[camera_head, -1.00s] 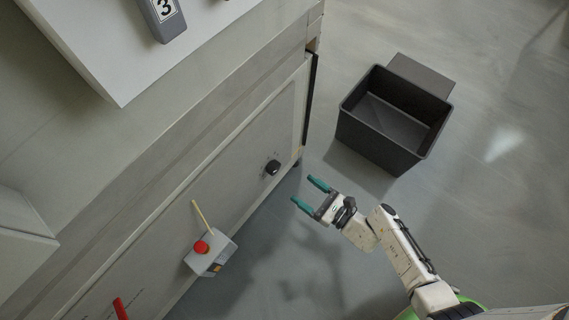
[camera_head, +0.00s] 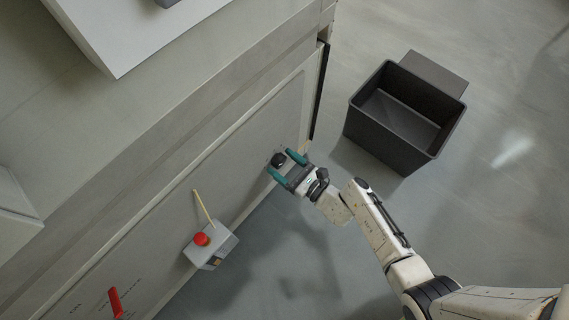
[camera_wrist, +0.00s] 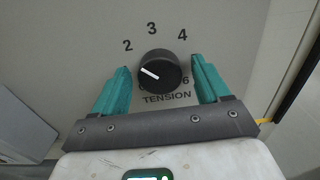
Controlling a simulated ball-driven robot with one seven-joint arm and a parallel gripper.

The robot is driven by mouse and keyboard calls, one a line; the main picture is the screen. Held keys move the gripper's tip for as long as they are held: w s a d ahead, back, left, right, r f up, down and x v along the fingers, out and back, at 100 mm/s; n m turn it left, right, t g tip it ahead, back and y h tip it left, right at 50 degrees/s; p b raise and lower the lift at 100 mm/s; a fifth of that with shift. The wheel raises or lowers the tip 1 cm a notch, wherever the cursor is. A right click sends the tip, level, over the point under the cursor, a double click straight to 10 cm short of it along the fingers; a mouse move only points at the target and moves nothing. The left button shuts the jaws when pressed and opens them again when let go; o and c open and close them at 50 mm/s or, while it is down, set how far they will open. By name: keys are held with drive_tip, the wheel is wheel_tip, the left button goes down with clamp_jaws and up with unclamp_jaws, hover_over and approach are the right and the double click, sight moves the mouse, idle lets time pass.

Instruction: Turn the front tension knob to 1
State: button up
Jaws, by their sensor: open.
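The tension knob (camera_head: 278,159) is a black round knob on the front panel of the grey machine. In the wrist view the knob (camera_wrist: 159,71) has a white pointer mark aimed to the upper left, below the printed 2. The numbers 2, 3, 4 and 6 and the word TENSION show around it; the knob and fingers hide other marks. My gripper (camera_head: 283,166) is open, with its teal fingers one on each side of the knob. In the wrist view a gap shows between the knob and each finger of my gripper (camera_wrist: 160,82).
A grey box with a red button (camera_head: 202,239) and a yellow stick (camera_head: 203,207) juts from the panel to the left. A red handle (camera_head: 116,302) is further left. An open black bin (camera_head: 435,145) stands on the floor to the right. Floor below the panel is clear.

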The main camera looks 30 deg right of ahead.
drive_tip(key=c, duration=1)
drive_tip(key=shift+c, duration=0.2)
drive_tip(key=shift+n, duration=0.3)
drive_tip(key=n+b, duration=0.1)
drive_tip(key=n, duration=0.3)
drive_tip(key=shift+f, duration=0.1)
drive_tip(key=shift+n+b, duration=1.2)
drive_tip(key=shift+n, duration=0.9)
drive_tip(key=o, duration=1)
